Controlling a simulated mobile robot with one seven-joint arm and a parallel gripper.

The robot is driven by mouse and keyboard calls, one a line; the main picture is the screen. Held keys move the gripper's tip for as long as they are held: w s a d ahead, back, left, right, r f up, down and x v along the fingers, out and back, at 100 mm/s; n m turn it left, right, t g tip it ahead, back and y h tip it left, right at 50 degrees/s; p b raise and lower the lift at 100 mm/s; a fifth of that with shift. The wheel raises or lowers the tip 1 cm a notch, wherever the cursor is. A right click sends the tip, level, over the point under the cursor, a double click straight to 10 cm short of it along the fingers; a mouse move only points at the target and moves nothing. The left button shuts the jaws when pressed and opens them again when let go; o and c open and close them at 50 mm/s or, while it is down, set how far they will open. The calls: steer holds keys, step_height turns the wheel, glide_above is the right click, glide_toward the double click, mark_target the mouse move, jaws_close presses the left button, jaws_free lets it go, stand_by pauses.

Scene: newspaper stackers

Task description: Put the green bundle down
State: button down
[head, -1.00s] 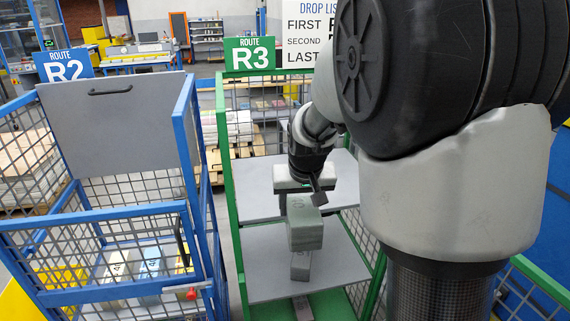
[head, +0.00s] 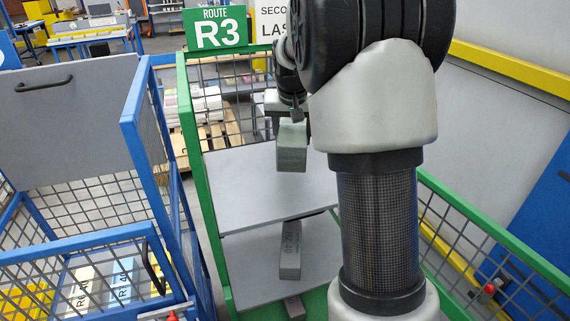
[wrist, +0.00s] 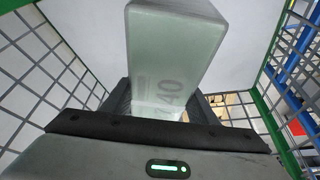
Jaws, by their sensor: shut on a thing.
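The green bundle (head: 291,152) is a grey-green block hanging from my gripper (head: 292,122) in front of the upper shelf (head: 240,195) of the green R3 cart. In the wrist view the green bundle (wrist: 172,50) stretches away from the jaws, with "40" printed on its face. My gripper (wrist: 160,108) is shut on its near end. The bundle looks raised over the upper shelf; I cannot tell the exact gap. My arm hides the right part of the shelf.
A grey bundle (head: 291,250) lies on the lower shelf (head: 250,265), and another (head: 294,307) shows at the cart's bottom. The green cart frame (head: 190,150) and mesh sides flank the shelves. A blue cart (head: 135,100) stands left. The upper shelf's visible surface looks clear.

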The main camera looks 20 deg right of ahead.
steer(key=shift+w+f+b, duration=0.1)
steer(key=shift+f+b, duration=0.25)
steer(key=shift+f, duration=4.45)
steer(key=shift+f, duration=0.15)
steer(key=c, duration=0.7)
jaws_free()
steer(key=shift+f, duration=0.1)
